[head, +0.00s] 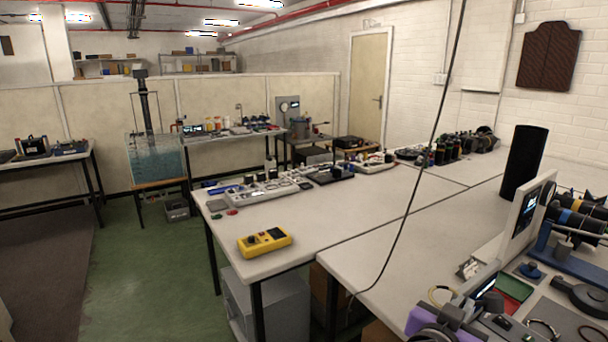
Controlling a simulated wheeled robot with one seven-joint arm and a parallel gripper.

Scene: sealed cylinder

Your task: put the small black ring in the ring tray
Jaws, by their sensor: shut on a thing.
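My gripper does not show in the head view. The small black ring cannot be made out with certainty. Two thin ring shapes lie at the bottom right: a dark ring (543,322) on the right bench and another ring (590,328) at the picture's edge. A pale loop (430,296) lies further left. No tray can be surely named as the ring tray. A flat green and red tray-like piece (512,291) lies on the same bench.
The right bench (420,235) is crowded at its near right with a white upright panel (527,212), a purple and dark device (425,322) and a tall black cylinder (524,162). A yellow meter (264,242) sits on the left bench. A cable hangs across the view. Green floor is open at left.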

